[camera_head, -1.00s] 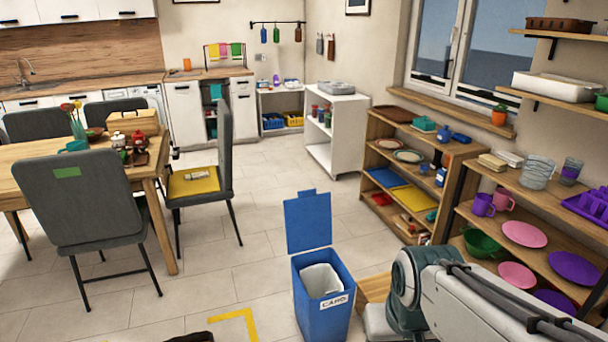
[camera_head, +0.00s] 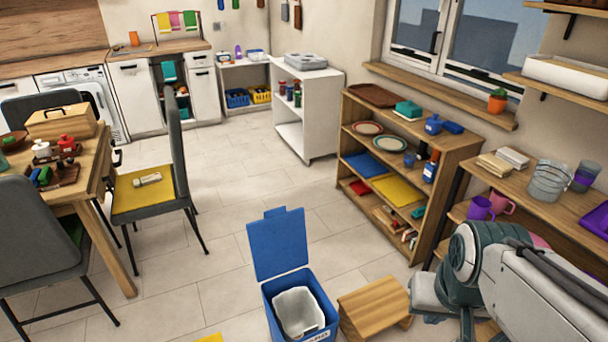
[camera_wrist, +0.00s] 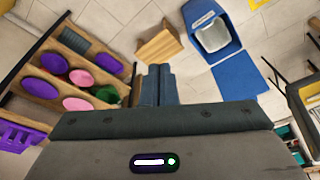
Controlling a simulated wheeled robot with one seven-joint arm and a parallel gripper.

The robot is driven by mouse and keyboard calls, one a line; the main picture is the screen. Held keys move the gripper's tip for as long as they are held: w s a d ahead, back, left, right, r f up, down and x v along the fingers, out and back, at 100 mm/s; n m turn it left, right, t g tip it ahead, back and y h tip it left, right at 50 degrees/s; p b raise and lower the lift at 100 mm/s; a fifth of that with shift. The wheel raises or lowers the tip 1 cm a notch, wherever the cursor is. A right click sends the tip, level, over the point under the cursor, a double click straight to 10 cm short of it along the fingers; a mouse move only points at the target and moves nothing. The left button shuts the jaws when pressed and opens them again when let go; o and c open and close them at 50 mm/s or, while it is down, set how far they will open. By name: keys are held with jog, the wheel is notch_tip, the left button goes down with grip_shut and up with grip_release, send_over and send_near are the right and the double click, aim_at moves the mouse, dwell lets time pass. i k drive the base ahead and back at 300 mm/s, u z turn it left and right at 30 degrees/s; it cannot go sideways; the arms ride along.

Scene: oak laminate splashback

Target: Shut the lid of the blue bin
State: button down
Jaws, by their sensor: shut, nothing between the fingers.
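The blue bin (camera_head: 297,312) stands on the tiled floor at the bottom middle of the head view, with a pale liner inside. Its blue lid (camera_head: 279,243) is open and stands up from the far rim. In the wrist view the bin (camera_wrist: 214,42) is at the upper right, and the lid (camera_wrist: 240,77) hangs off its near side. My gripper (camera_wrist: 158,70) is shut and empty, left of the lid and apart from it in that picture. I cannot make out its fingers in the head view.
A wooden step stool (camera_head: 373,308) stands right beside the bin. A low wooden shelf (camera_head: 401,177) lines the right wall. A chair (camera_head: 160,195) and the dining table (camera_head: 75,195) are on the left. The floor behind the bin is clear.

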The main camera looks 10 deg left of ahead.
aim_at(279, 241)
jog(key=u, duration=0.3)
jog(key=i, duration=1.05)
jog(key=u, duration=0.5)
